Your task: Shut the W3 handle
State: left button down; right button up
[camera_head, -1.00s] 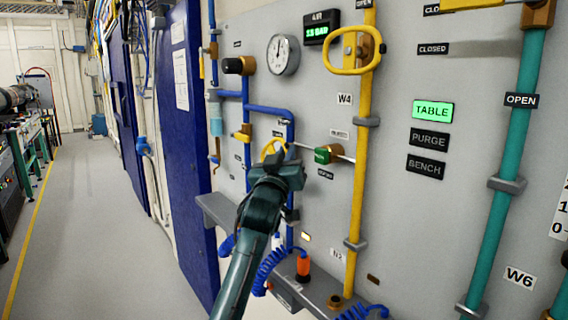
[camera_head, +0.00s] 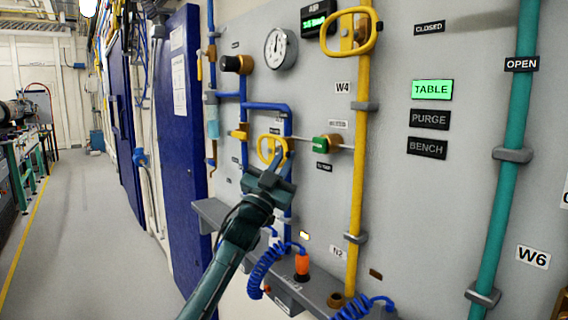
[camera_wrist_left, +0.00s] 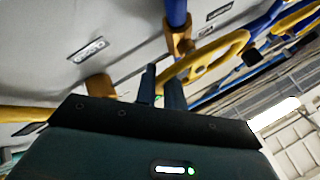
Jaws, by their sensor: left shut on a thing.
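A small yellow loop handle (camera_head: 273,148) sits on the thin blue pipework at the middle of the panel. I take it for the W3 handle; I cannot read its tag. My left gripper (camera_head: 273,168) reaches up from below and is shut on the handle's lower part. In the left wrist view the yellow loop (camera_wrist_left: 212,55) slants up to the right from the dark fingers (camera_wrist_left: 163,85), which partly hide its near end. A blue pipe with a brass fitting (camera_wrist_left: 178,40) stands behind it. My right gripper is in neither view.
Right of the handle is a green valve block (camera_head: 325,145) on a thin rod. The yellow W4 pipe (camera_head: 357,190) with a larger loop handle (camera_head: 348,32) stands farther right. The aisle floor at left is clear.

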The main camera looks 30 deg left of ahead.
pick_arm(q)
jog(key=shift+w+f, duration=0.1)
jog(key=shift+f, duration=0.15)
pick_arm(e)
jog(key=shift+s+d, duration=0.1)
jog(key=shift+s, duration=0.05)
pick_arm(q)
jog(key=c, duration=1.6)
grip_release()
jog(key=shift+o, duration=0.5)
jog(key=shift+r, duration=0.15)
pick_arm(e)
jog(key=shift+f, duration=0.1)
pick_arm(q)
jog(key=shift+s+f, duration=0.3)
jog(key=b+v, duration=0.2)
jog(key=v, duration=1)
jog(key=shift+s, duration=0.25)
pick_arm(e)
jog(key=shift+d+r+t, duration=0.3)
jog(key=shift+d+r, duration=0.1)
pick_arm(q)
jog(key=shift+a, duration=0.1)
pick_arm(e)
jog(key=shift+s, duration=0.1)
